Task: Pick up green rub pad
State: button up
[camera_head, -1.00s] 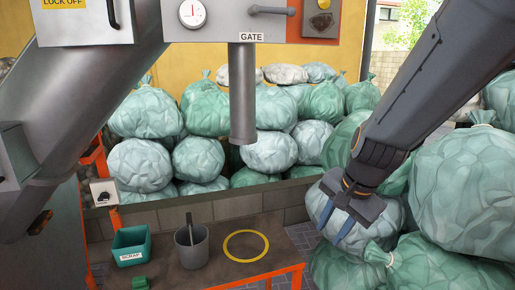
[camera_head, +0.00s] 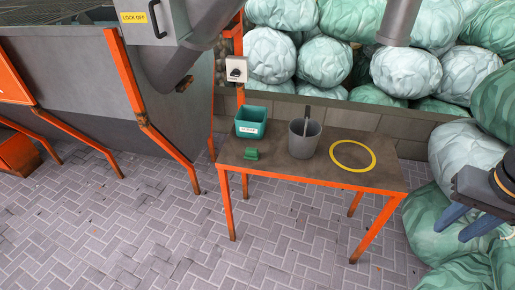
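The green rub pad (camera_head: 251,154) is a small green block lying on the dark top of an orange-framed table (camera_head: 290,173), near its front left edge. It sits just in front of a teal scrap bin (camera_head: 251,122). My gripper (camera_head: 470,226) is at the right edge of the view, beside the bags and well to the right of the pad. Its two blue fingers are apart, with nothing seen between them. Part of the gripper is cut off by the frame edge.
A grey bucket (camera_head: 299,143) with a handle sticking out and a yellow ring (camera_head: 353,163) are on the table. Full bags (camera_head: 405,75) are piled behind and to the right. A grey machine (camera_head: 60,75) with orange legs stands left. The paved floor in front is clear.

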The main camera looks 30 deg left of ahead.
aim_at(252, 153)
jog(key=z, duration=0.05)
jog(key=k, duration=1.05)
jog(key=u, duration=1.25)
jog(key=i, duration=0.95)
jog(key=z, duration=0.9)
